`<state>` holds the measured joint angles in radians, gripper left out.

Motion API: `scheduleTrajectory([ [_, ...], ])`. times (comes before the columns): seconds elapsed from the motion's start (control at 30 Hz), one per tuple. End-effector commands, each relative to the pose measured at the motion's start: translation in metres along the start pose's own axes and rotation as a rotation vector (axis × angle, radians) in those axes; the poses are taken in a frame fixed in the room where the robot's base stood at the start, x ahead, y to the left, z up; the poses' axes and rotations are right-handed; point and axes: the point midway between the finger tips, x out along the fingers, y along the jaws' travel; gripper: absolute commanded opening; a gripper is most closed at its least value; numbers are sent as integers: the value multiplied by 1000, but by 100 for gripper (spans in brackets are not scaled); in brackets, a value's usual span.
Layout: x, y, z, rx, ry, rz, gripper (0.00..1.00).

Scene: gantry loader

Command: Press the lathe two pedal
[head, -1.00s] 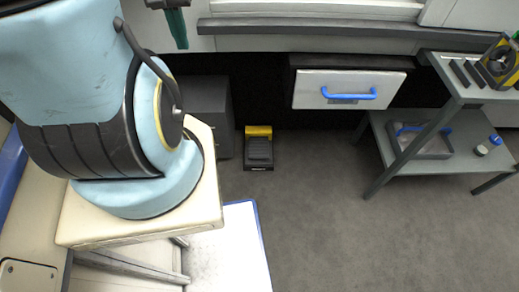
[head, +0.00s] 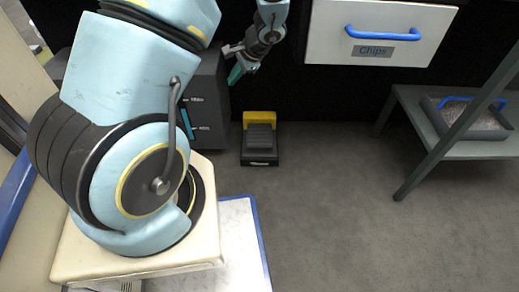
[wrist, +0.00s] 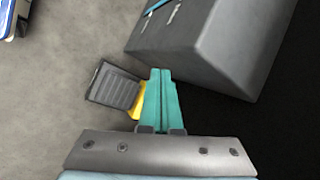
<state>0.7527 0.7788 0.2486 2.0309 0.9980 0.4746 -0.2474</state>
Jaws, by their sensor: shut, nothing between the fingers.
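The pedal (head: 259,140) is a black ribbed foot pedal with a yellow back part, on the floor below the machine. In the wrist view the pedal (wrist: 116,91) lies just left of my gripper's fingers, its yellow part partly hidden behind them. My gripper (head: 236,74) has teal fingers and is above and slightly left of the pedal in the head view. In the wrist view my gripper (wrist: 161,75) has its fingers together with nothing between them. It looks apart from the pedal, though the exact height is hard to tell. No lathe number shows on the pedal.
A dark grey box with level marks (head: 208,102) stands close left of the pedal. A drawer labelled Chips (head: 380,22) with a blue handle is at the upper right. A grey shelf cart (head: 470,149) stands at the right. The floor in front is clear.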

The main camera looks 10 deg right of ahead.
Motion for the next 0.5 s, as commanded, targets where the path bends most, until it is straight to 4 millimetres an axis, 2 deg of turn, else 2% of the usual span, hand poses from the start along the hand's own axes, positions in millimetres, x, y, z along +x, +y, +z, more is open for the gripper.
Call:
scheduleTrajectory([
  [0.03,35,19,-26,63,0,-36,0],
  [0.2,92,47,-89,258,6,-159,0],
  [0.3,115,60,-120,351,11,-220,0],
  [0.4,129,70,-142,417,17,-266,0],
  [0.5,136,76,-154,460,21,-294,0],
])
